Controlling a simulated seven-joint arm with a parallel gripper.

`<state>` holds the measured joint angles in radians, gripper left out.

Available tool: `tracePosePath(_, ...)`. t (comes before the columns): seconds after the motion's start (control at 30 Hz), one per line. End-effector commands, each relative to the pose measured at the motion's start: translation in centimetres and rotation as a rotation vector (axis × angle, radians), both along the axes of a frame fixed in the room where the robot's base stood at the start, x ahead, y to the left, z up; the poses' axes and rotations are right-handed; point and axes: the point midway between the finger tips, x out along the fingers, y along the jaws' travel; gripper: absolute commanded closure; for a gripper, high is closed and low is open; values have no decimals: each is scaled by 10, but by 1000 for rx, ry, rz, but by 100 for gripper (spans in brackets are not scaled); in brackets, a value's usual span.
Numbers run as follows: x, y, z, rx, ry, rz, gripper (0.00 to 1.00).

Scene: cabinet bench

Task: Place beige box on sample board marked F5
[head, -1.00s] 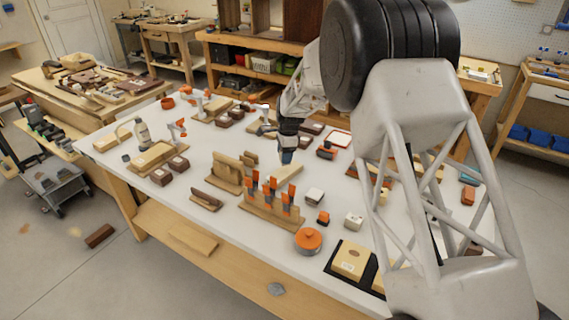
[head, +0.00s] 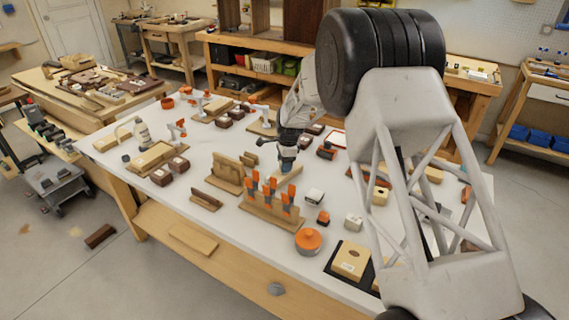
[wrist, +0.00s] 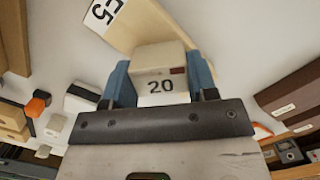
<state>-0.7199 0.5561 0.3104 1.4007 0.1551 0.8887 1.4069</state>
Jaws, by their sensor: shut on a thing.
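My gripper (wrist: 160,72) is shut on a beige box (wrist: 160,60) with "20" on its near face, with one blue finger on each side. The sample board (wrist: 145,28) is a pale wooden plate with a white label reading F5 at its end. In the wrist view the box overlaps the board's near part; I cannot tell whether they touch. In the head view my gripper (head: 287,164) points down over the board (head: 297,172), behind the rack with orange-topped clamps. The box is too small to make out there.
The wooden rack with orange clamps (head: 270,207) stands close in front of the gripper. Wooden stands (head: 228,175) are to its left, and a small white-topped box (head: 314,196) to its right. An orange round container (head: 308,240) sits near the front edge.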

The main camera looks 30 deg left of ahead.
Motion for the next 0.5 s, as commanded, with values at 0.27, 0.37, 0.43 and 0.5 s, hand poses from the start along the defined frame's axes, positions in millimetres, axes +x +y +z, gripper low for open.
tracePosePath(0.27,0,0,-2,0,0,0,77)
tracePosePath(0.37,0,0,-3,0,0,0,40)
tracePosePath(0.43,0,0,-3,0,0,0,29)
tracePosePath(0.5,0,0,-3,0,0,0,22)
